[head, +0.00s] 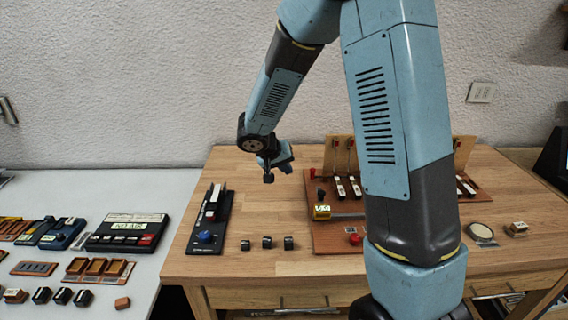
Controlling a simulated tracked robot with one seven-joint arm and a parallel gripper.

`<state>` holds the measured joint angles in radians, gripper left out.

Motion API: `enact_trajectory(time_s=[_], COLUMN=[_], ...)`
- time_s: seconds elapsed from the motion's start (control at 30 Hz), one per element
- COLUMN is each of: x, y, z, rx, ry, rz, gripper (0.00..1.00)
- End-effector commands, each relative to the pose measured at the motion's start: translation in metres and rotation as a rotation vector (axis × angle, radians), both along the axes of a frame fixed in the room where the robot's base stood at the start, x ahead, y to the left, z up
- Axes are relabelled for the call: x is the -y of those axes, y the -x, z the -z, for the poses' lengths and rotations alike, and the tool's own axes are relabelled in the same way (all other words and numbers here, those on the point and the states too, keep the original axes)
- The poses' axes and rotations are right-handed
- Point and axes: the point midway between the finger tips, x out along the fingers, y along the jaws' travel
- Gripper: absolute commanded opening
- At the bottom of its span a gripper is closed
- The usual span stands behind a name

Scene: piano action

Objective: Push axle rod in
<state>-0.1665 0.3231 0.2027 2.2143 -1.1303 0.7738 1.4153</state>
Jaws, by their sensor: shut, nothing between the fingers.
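My gripper (268,178) is shut and empty. It points down above the wooden table, between the black board (210,222) and the piano action (328,238). The piano action is a reddish-brown base with an upright wooden back and several white-and-dark levers. A yellow labelled block (322,211) sits at its left side, with a grey bar running right from it. I cannot tell for certain which part is the axle rod. My own arm hides the middle of the piano action. A red knob (355,239) shows near its front.
Several small dark blocks (267,242) stand at the table's front. A round pale dish (479,230) and a small wooden block (517,228) lie at right. A white table (60,205) with devices and trays adjoins at left. Bare wood lies left of the piano action.

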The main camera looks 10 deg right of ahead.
Motion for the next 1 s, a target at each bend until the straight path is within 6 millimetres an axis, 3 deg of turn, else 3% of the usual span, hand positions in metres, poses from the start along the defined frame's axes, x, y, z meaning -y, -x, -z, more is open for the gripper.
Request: enact_trajectory(time_s=[0.27, 0.4, 0.6, 1.0], x=[0.025, 0.046, 0.060, 0.063], y=[-0.017, -0.015, -0.015, -0.015], z=[0.040, 0.035, 0.035, 0.035], rx=[-0.003, 0.001, 0.001, 0.001], ry=[0.000, 0.000, -0.001, -0.001], rz=[0.002, 0.004, 0.002, 0.002], gripper=[0.00, 0.00, 0.00, 0.00])
